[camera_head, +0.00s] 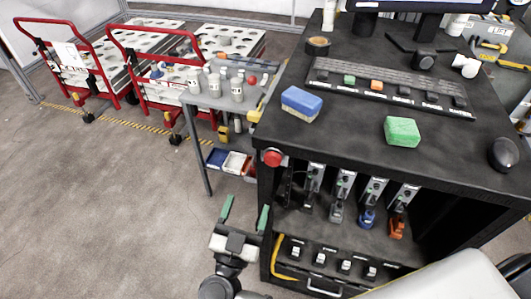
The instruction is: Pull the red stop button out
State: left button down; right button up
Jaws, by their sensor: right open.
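The red stop button (272,157) is mounted at the front left corner of the black workstation, just below the tabletop edge. Its round red cap faces outward, and I cannot tell from this view whether it is pushed in or out. My right gripper (245,213) is open, its two green-tipped fingers spread and pointing up in the picture. It is empty and appears below and slightly left of the button, apart from it. My left gripper is not in view.
The black workstation top (250,130) holds a blue sponge (301,103), a green block (402,132) and a mouse (503,153). Several tools hang in the shelf below. A grey side table (205,101) with bottles stands behind left. The floor (110,210) at left is clear.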

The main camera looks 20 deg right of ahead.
aim_at(271, 162)
jog(key=shift+m+g+h, duration=0.5)
jog(key=shift+m+g, duration=0.1)
jog(key=p+x, duration=0.1)
jog(key=x, duration=0.2)
jog(key=p+x, duration=0.1)
jog(key=x, duration=0.2)
jog(key=s+d+p+x, duration=0.1)
jog(key=p+x, duration=0.1)
jog(key=x, duration=0.1)
jog(key=shift+w+d+r, duration=0.2)
jog(key=shift+w, duration=0.1)
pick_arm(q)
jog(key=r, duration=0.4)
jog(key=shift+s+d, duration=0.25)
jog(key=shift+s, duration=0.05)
pick_arm(e)
jog(key=shift+w+d, duration=0.25)
jog(key=shift+d, duration=0.05)
